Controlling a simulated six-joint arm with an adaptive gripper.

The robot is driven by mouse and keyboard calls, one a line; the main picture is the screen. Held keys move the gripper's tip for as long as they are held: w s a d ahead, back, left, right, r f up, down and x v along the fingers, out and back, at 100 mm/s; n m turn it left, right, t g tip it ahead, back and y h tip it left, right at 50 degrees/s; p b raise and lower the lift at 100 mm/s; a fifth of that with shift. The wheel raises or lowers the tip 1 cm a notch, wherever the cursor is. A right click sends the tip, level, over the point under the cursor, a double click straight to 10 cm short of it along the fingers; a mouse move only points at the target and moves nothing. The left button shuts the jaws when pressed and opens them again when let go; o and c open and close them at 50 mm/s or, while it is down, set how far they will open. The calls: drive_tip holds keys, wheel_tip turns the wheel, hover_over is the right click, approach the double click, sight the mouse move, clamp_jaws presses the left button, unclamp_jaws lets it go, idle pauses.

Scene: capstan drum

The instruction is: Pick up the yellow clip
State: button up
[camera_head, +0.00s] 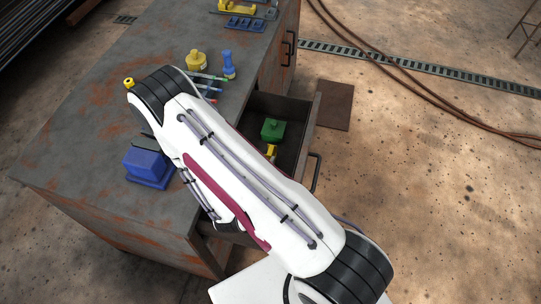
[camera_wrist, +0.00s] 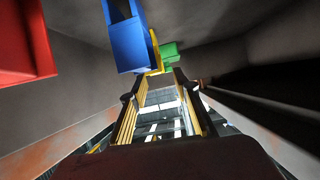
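A yellow piece (camera_wrist: 155,50), which looks like the yellow clip, shows in the wrist view just beyond my fingertips, partly hidden behind a blue block and beside a green block. In the head view a small yellow thing (camera_head: 271,150) lies in the open drawer near the green block (camera_head: 272,129), partly covered by my arm. My gripper (camera_wrist: 161,78) reaches into the drawer with its two fingers apart. I see nothing clearly held between them. Whether the fingertips touch the yellow piece I cannot tell. In the head view my gripper is hidden by my arm.
The drawer's grey walls (camera_head: 301,140) stand close around my gripper. A blue block (camera_wrist: 127,38) and a red block (camera_wrist: 22,45) are near it. On the rusty bench (camera_head: 85,110) are a blue box (camera_head: 148,163), a yellow knob (camera_head: 196,61) and a blue piece (camera_head: 229,66).

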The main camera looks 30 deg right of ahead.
sight(269, 155)
drive_tip(key=shift+s+a+f+n+t, duration=0.2)
drive_tip(key=shift+s+f+n+t, duration=0.15)
drive_tip(key=shift+s, duration=0.25)
drive_tip(key=shift+d, duration=0.1)
drive_tip(key=shift+x, duration=1.25)
drive_tip(key=shift+w+d, duration=0.15)
drive_tip(key=shift+w+d+f, duration=0.15)
drive_tip(key=shift+w+d, duration=0.25)
drive_tip(key=shift+d, duration=0.2)
drive_tip(key=shift+w+d+f, duration=0.15)
drive_tip(key=shift+w+d, duration=0.3)
drive_tip(key=shift+d, duration=0.1)
drive_tip(key=shift+x, duration=1)
clamp_jaws()
